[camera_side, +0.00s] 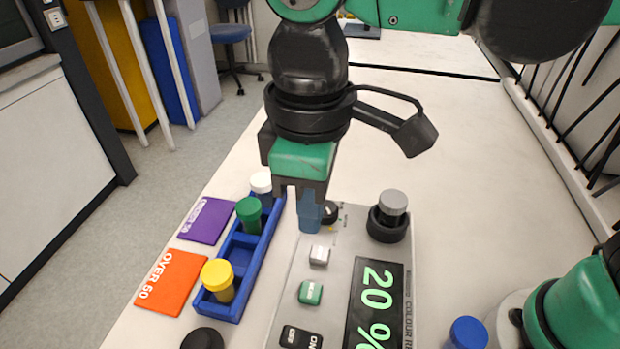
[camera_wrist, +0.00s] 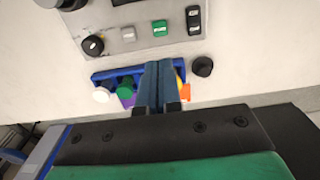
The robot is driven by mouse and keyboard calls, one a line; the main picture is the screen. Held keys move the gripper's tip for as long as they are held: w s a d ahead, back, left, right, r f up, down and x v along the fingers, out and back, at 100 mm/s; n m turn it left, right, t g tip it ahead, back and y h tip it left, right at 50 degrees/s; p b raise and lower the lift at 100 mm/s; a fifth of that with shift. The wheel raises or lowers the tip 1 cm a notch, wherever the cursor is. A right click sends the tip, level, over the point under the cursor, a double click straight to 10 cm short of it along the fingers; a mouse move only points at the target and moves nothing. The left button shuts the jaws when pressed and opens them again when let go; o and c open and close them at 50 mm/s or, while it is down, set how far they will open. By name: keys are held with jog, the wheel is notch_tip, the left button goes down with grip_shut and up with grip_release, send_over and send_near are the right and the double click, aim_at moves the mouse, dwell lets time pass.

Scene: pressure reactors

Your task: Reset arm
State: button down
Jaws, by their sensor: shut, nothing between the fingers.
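My gripper (camera_side: 310,222) is shut and empty. Its blue fingers point down above the left edge of the grey instrument panel, close to the black knob (camera_side: 329,212); I cannot tell whether they touch anything. In the wrist view the shut fingers (camera_wrist: 158,66) overlap the blue rack (camera_wrist: 103,75) and hide part of it. The dark arm links and green wrist housing stand above the bench in the side view.
The blue rack (camera_side: 242,262) holds white-capped (camera_side: 261,181), green-capped (camera_side: 249,212) and yellow-capped (camera_side: 217,275) vials. A grey-capped vial (camera_side: 393,203) stands in the panel's black socket. The display (camera_side: 376,305) reads 20 %. Purple (camera_side: 207,220) and orange (camera_side: 171,281) cards lie left.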

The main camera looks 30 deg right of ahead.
dwell(0.5)
jog(key=w+d+f+m+t, duration=0.2)
jog(key=d+m+t, duration=0.1)
jog(key=d, duration=0.7)
jog(key=w+d+f+m+t, duration=0.2)
jog(key=d+m+t, duration=0.2)
jog(key=d, duration=0.6)
jog(key=shift+w+d+f+m, duration=0.2)
jog(key=shift+d+f+m, duration=0.1)
jog(key=shift+m, duration=0.7)
jog(key=shift+a, duration=0.1)
